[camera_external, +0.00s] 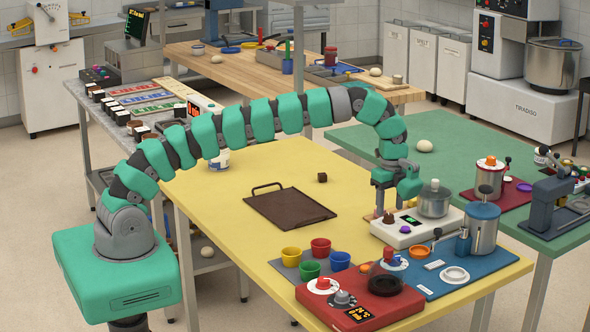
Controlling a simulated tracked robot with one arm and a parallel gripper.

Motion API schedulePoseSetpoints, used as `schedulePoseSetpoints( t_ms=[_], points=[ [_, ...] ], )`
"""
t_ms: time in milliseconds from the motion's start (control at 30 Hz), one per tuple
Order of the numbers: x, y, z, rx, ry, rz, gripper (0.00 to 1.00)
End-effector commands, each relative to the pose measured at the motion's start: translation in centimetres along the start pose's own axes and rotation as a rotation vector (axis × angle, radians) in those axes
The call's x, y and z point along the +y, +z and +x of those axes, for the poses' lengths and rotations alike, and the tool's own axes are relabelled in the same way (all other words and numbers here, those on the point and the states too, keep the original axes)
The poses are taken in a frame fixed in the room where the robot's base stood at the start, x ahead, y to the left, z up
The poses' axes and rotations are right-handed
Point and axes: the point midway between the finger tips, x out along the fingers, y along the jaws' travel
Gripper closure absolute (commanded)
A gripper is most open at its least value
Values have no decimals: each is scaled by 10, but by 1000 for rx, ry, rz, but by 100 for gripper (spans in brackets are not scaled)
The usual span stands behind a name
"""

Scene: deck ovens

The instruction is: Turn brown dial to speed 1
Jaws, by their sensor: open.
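The brown dial (388,217) is a small dark knob at the left end of a white appliance (417,235). The appliance has a small lit display, a purple knob (405,229) and a silver pot (434,200) on top. My gripper (381,207) is open and points down just behind and above the brown dial. I cannot tell whether a finger touches the dial. The dial's speed marking is too small to read.
A red unit (360,299) with dials stands in front, beside several coloured cups (311,258). A blue mat (470,265) with a metal canister (484,229) lies to the right.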

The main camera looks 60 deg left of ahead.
Motion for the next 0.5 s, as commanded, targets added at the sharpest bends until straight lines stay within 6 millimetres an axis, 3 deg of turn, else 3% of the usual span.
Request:
schedulePoseSetpoints(
  t_ms=[200,500],
  points=[
    [0,0,23,0,1,-1,48],
    [0,0,27,0,-1,-1,48]
  ],
)
